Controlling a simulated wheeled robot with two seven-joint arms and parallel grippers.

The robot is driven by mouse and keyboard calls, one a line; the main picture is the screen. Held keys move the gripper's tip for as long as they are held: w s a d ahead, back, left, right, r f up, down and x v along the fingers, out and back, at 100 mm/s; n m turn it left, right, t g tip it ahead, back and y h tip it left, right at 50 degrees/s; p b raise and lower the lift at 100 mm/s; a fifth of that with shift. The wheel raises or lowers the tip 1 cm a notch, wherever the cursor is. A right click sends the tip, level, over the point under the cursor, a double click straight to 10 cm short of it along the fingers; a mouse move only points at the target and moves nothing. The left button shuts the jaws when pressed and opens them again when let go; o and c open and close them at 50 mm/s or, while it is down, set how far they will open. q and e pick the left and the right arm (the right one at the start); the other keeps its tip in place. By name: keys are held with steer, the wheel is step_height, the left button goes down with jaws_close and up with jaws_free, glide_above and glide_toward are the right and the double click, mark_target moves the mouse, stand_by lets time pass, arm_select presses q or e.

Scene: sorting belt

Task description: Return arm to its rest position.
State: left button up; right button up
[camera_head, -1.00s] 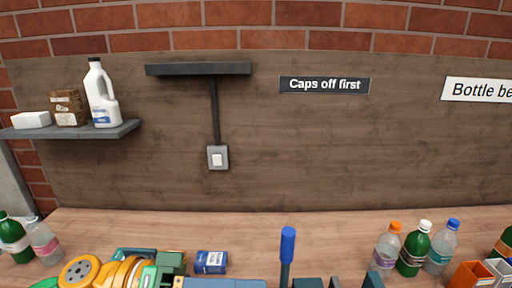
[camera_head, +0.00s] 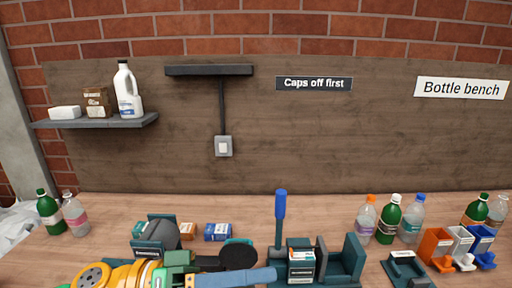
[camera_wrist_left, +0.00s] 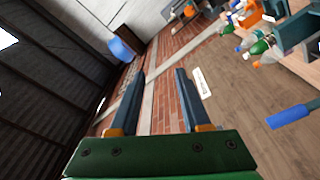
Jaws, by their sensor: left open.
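My left arm comes in low from the left in the camera_head view. Its gripper (camera_head: 245,268) is low over the bench, pointing right, partly cut off by the bottom edge. In the left wrist view the two blue-grey fingers (camera_wrist_left: 159,76) are apart, with nothing between them. That view shows the gripper facing the brick wall and sloping sideways. My right gripper is in neither view.
The wooden bench (camera_head: 320,215) holds capped bottles (camera_head: 389,220), a dark fixture with an upright blue-handled post (camera_head: 280,215), and orange, white and blue bins (camera_head: 437,250). A blue box (camera_head: 218,232) stands behind my left arm. A wall shelf (camera_head: 95,122) is at left.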

arm_select(q)
steer(key=w+f+n+t+y, duration=0.25)
steer(key=w+n+t, duration=0.25)
steer(key=w+t, duration=0.6)
steer(key=a+f+n+t+y, duration=0.1)
steer(key=a+f+n+y, duration=0.1)
steer(key=a+f+y, duration=0.5)
steer(key=a+f+n+y, duration=0.1)
steer(key=a+f+y, duration=0.1)
steer(key=f+y, duration=0.5)
steer(key=s+a+f+m+g+y, duration=0.1)
steer(key=s+a+f+m+g, duration=0.1)
steer(key=s+a+f+g, duration=0.45)
steer(key=s+a+f+m+g+y, duration=0.1)
steer(key=s+f+g, duration=0.2)
steer(key=s+f, duration=0.8)
steer(key=s+f+g+b, duration=0.1)
steer(key=s+f+b, duration=0.2)
steer(key=f, duration=1)
steer(key=s+f+g+b, duration=0.1)
steer(key=s+f+b, duration=0.25)
steer(key=f, duration=0.95)
steer(key=s+a+f+b, duration=0.2)
steer(key=s+f+b, duration=0.1)
steer(key=s+f, duration=0.7)
steer(key=shift+f+m+g, duration=0.4)
steer(key=shift+f+g, duration=0.05)
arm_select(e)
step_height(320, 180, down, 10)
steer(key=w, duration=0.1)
